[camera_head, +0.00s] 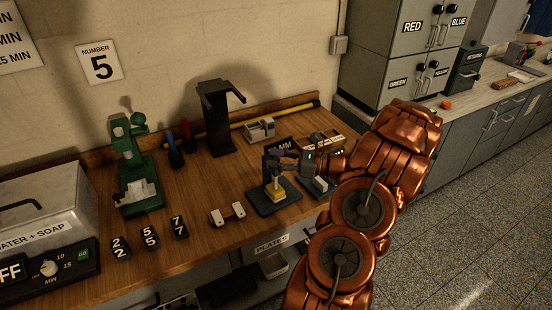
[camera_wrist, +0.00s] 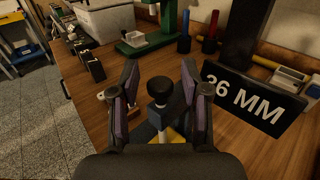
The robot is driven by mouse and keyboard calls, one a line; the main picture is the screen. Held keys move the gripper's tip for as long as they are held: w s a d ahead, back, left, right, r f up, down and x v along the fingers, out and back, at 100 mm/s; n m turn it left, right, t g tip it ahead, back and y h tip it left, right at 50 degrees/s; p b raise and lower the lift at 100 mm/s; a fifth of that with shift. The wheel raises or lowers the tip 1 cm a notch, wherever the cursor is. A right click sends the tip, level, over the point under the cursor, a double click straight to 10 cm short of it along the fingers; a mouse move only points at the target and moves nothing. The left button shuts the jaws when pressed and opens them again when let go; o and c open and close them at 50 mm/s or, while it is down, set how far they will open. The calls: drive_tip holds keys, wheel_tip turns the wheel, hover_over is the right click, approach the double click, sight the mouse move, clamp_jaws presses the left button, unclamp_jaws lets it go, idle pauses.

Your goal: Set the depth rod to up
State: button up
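A small dark stand (camera_head: 276,197) with a yellow block (camera_head: 275,190) at its base is on the wooden bench in the head view. In the wrist view a rod with a round black knob (camera_wrist: 160,88), which looks like the depth rod, rises above the yellow part (camera_wrist: 174,136). My gripper (camera_wrist: 159,68) is open, with one purple-padded finger on each side of the knob and gaps between. In the head view my gripper (camera_head: 284,157) is at the top of the stand and hides part of it. The rod's height setting cannot be read.
A green press (camera_head: 136,170), a black stand (camera_head: 218,120) and several black number blocks (camera_head: 150,238) are on the bench.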

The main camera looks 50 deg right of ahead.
clamp_jaws()
idle(0.4)
drive_tip(key=shift+d+r+p, duration=0.1)
drive_tip(key=shift+r+p, duration=0.7)
drive_tip(key=shift+r, duration=1.15)
drive_tip(key=shift+o, duration=0.6)
unclamp_jaws()
drive_tip(key=v, duration=1.2)
